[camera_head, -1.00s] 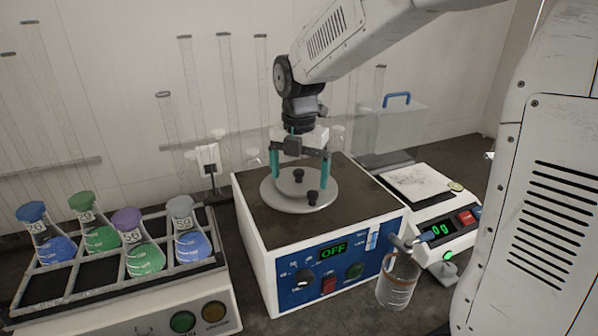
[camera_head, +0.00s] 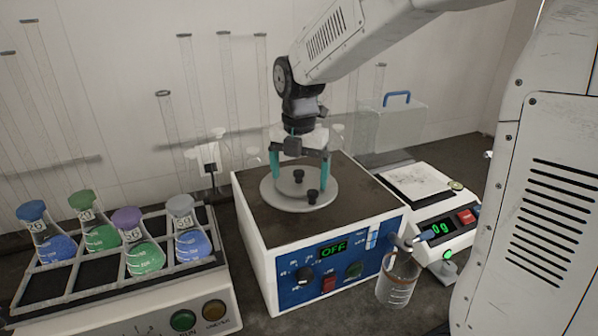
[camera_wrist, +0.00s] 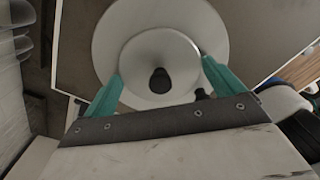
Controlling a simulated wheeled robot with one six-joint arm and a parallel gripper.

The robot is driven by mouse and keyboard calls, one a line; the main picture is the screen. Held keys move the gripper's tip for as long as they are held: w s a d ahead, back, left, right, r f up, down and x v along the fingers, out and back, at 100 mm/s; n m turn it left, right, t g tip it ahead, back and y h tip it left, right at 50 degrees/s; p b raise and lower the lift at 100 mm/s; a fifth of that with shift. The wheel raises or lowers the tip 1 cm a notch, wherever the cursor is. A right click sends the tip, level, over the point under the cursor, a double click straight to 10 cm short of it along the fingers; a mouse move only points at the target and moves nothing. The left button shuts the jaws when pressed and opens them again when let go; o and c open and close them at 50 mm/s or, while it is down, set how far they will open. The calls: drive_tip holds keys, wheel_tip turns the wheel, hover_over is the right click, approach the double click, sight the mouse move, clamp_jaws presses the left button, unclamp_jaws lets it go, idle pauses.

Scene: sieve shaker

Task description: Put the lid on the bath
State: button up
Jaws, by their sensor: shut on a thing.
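The bath (camera_head: 335,262) is a white box with a blue front panel reading OFF and a dark brown top. The lid (camera_head: 283,199), a pale grey round disc with two black knobs, lies over the middle of that top, apparently flat. In the wrist view the lid (camera_wrist: 105,45) shows a wide outer ring and a smaller raised round part with a knob at its centre. My gripper (camera_head: 300,181) points down with its teal fingers spread on opposite sides of this central part, shut on the lid. The fingertip contacts and any gap under the lid are hidden.
A rack (camera_head: 75,287) of colored flasks stands left of the bath. A balance (camera_head: 440,215) reading 0 g is on the right. A glass beaker (camera_head: 398,281) stands by the bath's front right corner. Tall glass cylinders and a clear box with a blue handle (camera_head: 397,98) are behind.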

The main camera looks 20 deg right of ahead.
idle(0.8)
drive_tip(key=o, duration=0.7)
drive_tip(key=shift+c, duration=0.2)
drive_tip(key=shift+r, duration=3)
